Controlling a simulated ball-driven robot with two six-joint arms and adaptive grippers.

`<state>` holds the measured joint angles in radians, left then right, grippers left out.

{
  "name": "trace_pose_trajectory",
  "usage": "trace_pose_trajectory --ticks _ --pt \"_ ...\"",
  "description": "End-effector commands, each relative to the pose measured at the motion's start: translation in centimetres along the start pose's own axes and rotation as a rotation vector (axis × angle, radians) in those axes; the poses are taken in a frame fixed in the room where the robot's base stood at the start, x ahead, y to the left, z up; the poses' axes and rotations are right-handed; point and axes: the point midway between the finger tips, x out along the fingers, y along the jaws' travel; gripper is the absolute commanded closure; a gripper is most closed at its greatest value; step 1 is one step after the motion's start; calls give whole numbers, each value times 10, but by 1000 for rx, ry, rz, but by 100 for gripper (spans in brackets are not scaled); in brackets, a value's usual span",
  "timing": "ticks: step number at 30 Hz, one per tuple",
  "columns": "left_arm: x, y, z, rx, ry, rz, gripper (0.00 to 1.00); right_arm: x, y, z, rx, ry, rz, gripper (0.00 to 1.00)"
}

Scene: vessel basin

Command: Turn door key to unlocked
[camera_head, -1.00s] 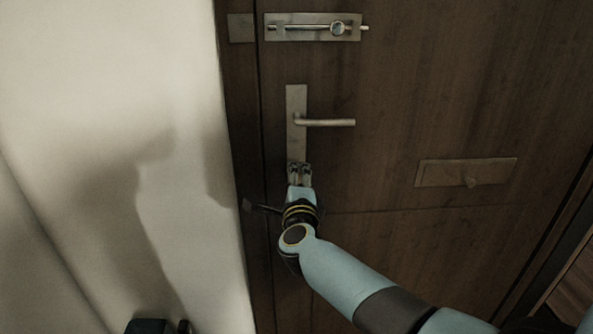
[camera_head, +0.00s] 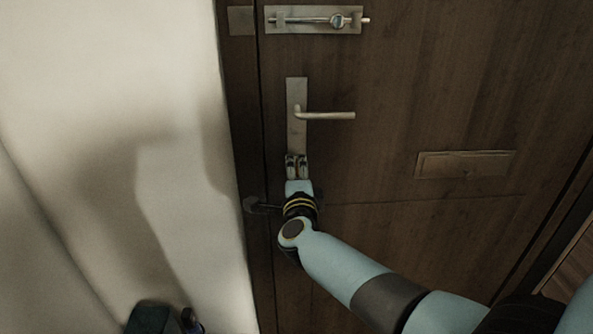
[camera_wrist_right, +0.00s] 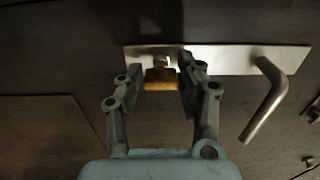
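The yellow-brown door key (camera_wrist_right: 160,79) shows in the right wrist view, at the end of the pale metal lock plate (camera_wrist_right: 225,59). My right gripper (camera_wrist_right: 160,76) has its two fingers apart, one on each side of the key, with narrow gaps showing between key and fingers. In the head view my right gripper (camera_head: 297,160) is at the lower end of the lock plate (camera_head: 296,95), below the lever handle (camera_head: 330,115). It hides the key there. My left gripper cannot be made out.
A sliding bolt (camera_head: 315,20) sits above the handle on the brown wooden door (camera_head: 440,80). A flat metal plate (camera_head: 465,164) is to the right. A pale wall (camera_head: 100,120) stands to the left. A dark object (camera_head: 150,318) shows at the bottom left.

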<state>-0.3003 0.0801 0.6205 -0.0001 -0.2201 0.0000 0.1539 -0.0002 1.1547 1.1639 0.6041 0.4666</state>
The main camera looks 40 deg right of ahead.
Motion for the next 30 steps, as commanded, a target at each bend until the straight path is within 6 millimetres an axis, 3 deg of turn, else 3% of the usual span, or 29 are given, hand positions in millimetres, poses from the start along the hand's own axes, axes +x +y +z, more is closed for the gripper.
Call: trace_pose_trajectory --ticks 1,4,14,17,30 --pt "0 0 0 0 0 0 100 -1 1 0 0 0 2 55" --pt "0 0 0 0 0 0 100 0 0 0 0 0 1 42" --pt "0 -1 1 0 -1 -1 100 -4 1 0 1 1 1 42" --pt "0 -1 0 0 -1 -1 100 -17 1 0 3 0 2 42" --pt "0 0 0 0 0 0 100 -106 1 0 1 1 2 42"
